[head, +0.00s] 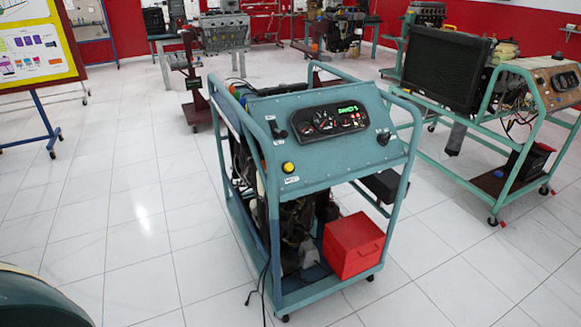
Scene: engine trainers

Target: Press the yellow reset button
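The yellow reset button (288,167) is a small round button on the left front part of the sloped panel of a teal engine trainer (330,160). A small white label (291,180) sits just below it. The panel also carries a black gauge cluster (330,120) with a lit green display. The trainer stands upright on wheels in the middle of the head view, and nothing covers the button. Neither of my grippers shows in the head view.
A red box (353,244) sits low in the trainer's frame. A cable (262,288) hangs to the floor at its left. Another trainer with a radiator (445,68) stands at the right, a poster board (38,45) at the left. White tiled floor (130,240) is clear left and front.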

